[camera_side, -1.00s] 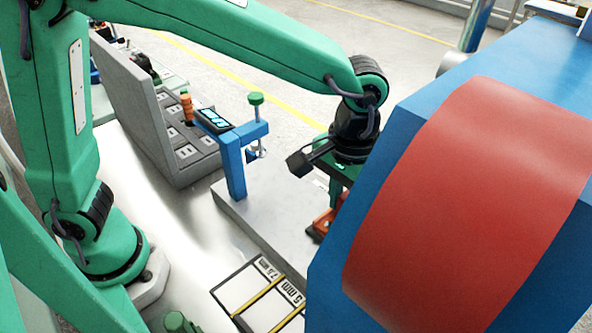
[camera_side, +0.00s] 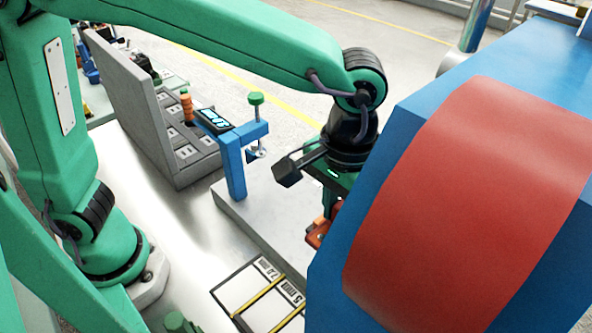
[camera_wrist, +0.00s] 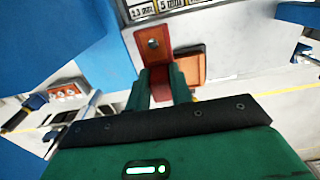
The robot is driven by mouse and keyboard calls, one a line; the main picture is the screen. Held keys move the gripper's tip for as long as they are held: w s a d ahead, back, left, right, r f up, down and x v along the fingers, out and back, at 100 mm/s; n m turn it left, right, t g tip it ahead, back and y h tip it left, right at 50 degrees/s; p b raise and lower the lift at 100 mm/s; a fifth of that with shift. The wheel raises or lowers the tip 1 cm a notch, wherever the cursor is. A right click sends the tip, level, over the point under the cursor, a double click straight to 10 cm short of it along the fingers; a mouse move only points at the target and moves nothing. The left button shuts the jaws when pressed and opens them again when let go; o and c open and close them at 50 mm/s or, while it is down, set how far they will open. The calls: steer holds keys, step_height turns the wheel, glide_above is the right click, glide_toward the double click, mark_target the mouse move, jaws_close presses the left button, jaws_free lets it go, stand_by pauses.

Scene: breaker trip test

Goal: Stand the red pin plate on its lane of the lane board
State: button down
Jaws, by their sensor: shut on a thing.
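My gripper (camera_wrist: 160,82) is shut on the red pin plate (camera_wrist: 153,43), which has a small round metallic pin or hole near its top. In the side view my gripper (camera_side: 331,208) and the red plate (camera_side: 317,236) are partly hidden by the large blue and red machine. The lane board (camera_side: 250,287) lies on the bench to the left of and below the plate, with yellow strips and millimetre labels. Its labelled edge (camera_wrist: 172,6) also shows at the top of the wrist view, beyond the plate. I cannot tell whether the plate touches anything below.
A blue clamp (camera_side: 235,160) with a green knob stands on the grey slab (camera_side: 275,205). The blue and red machine (camera_side: 470,190) fills the right. A brown open block (camera_wrist: 189,64) lies beside the plate in the wrist view. A grey panel (camera_side: 140,105) stands at the left.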

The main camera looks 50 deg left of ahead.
steer(key=shift+s, duration=0.1)
steer(key=shift+s+a+f+n, duration=0.1)
steer(key=shift+s+f+n, duration=0.25)
steer(key=shift+s+n, duration=0.2)
steer(key=s+a+f+n, duration=0.4)
steer(key=s+f+n, duration=0.3)
steer(key=s+n, duration=0.3)
steer(key=shift+s+a+n, duration=0.35)
steer(key=shift+a+n, duration=0.05)
steer(key=shift+n, duration=0.85)
steer(key=shift+f, duration=0.15)
glide_above(263, 309)
steer(key=shift+f, duration=2.9)
steer(key=shift+f, duration=2.05)
steer(key=shift+f, duration=0.15)
